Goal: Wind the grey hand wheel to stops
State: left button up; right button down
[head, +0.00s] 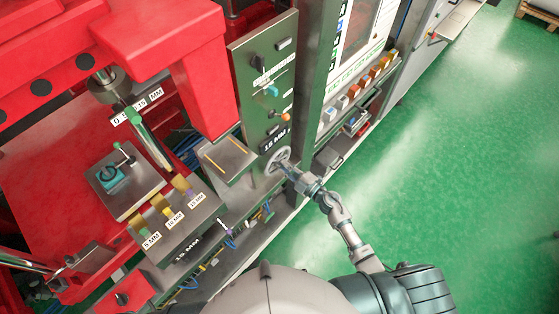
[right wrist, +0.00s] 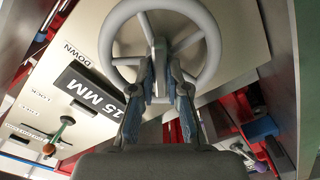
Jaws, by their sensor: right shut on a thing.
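The grey hand wheel (head: 277,158) has a round rim and spokes, and sits low on the green-grey control panel beside a "15 MM" plate. It fills the top of the right wrist view (right wrist: 107,48). My right gripper (head: 288,170) reaches it from the lower right. The fingers partly hide the hub and lower rim. My left gripper is not in view.
Red machine frame (head: 165,45) stands at left.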

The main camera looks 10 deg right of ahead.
jog(key=shift+s+f+m, duration=0.1)
jog(key=shift+f+m, duration=0.2)
jog(key=shift+m, duration=0.3)
jog(key=shift+d+m, duration=0.1)
jog(key=shift+m, duration=1.3)
jog(key=shift+m, duration=1.1)
jog(key=c, duration=1.1)
grip_release()
jog(key=shift+r, duration=0.15)
jog(key=v, duration=1.2)
jog(key=shift+d, duration=0.1)
